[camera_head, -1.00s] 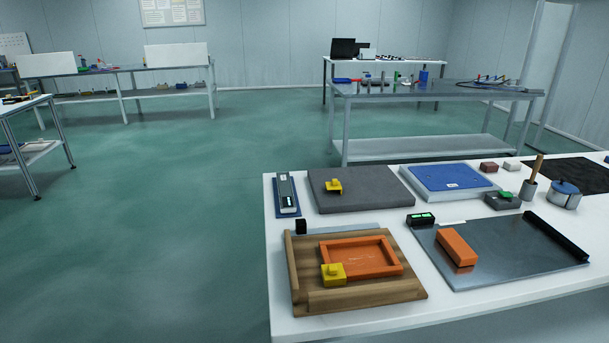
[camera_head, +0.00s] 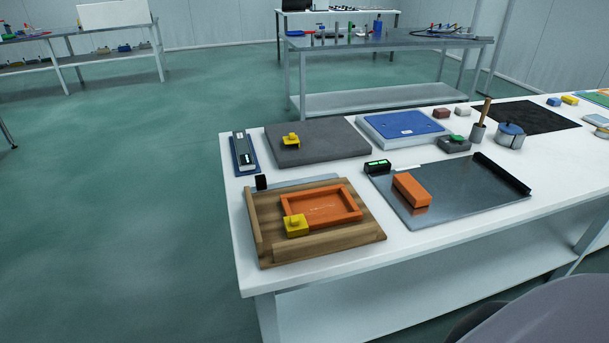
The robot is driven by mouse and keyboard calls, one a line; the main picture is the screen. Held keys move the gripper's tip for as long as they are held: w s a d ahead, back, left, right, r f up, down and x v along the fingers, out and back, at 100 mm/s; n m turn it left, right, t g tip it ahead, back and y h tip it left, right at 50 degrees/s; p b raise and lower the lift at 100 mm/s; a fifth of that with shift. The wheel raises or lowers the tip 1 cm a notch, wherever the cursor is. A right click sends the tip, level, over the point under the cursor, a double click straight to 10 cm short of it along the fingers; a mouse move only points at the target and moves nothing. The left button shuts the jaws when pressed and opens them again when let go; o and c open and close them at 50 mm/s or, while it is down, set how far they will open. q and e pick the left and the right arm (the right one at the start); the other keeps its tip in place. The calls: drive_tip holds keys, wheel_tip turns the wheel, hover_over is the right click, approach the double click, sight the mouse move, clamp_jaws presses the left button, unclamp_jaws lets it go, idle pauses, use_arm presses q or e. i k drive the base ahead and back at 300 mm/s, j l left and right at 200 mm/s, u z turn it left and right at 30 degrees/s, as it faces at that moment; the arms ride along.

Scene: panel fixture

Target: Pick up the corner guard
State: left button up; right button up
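Two yellow blocks with a small knob on top look like corner guards; I cannot tell which one the task means. One yellow corner guard (camera_head: 291,140) sits on the grey slab (camera_head: 335,150) at the back left of the white table. The other yellow corner guard (camera_head: 296,226) sits at the near-left corner of the orange frame (camera_head: 349,208), which lies on a wooden fixture (camera_head: 334,240). Neither of my grippers is in view.
Green floor (camera_head: 110,220) is clear left of the table.

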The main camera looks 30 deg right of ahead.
sight(292, 138)
drive_tip(key=k, duration=0.55)
drive_tip(key=k+z, duration=0.1)
drive_tip(key=z, duration=1.05)
drive_tip(key=j+z, duration=0.1)
drive_tip(key=z, duration=1.1)
drive_tip(key=j, duration=3.25)
drive_tip(key=i+z, duration=0.05)
